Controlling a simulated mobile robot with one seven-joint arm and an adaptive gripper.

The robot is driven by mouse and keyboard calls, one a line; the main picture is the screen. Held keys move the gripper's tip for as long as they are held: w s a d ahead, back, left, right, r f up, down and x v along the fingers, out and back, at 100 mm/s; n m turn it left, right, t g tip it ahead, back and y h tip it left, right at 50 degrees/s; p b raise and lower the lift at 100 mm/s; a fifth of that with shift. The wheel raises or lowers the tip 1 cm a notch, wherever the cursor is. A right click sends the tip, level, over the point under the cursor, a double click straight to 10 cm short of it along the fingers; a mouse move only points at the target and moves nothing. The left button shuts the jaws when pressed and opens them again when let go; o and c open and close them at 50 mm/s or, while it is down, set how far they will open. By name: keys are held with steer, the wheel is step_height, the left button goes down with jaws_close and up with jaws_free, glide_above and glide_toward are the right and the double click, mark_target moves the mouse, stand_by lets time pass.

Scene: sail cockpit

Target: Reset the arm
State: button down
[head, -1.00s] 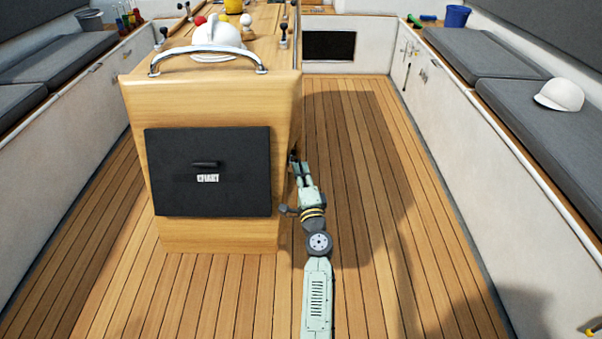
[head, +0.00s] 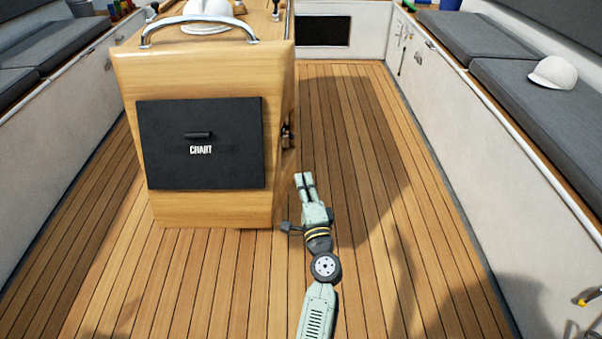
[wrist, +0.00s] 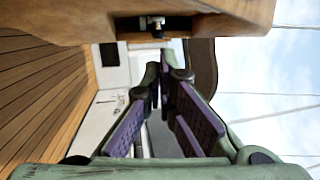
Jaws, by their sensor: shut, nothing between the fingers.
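My gripper (head: 304,180) is at the end of my pale green arm, just right of the wooden console (head: 213,210) in the head view. It is apart from the console side and holds nothing. In the wrist view my gripper (wrist: 161,88) has its purple-padded fingers converging with the tips together. The console's wooden edge (wrist: 225,20) crosses the top of the wrist view, with a small metal latch (wrist: 157,28) in a dark recess. That latch also shows on the console's right side in the head view (head: 287,136).
The black CHART panel (head: 200,160) is on the console front. A white cap (head: 553,73) lies on the right bench cushion (head: 530,90). The plank floor (head: 390,200) right of my arm is clear.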

steer(key=shift+s+d, duration=0.1)
steer(key=shift+s, duration=0.2)
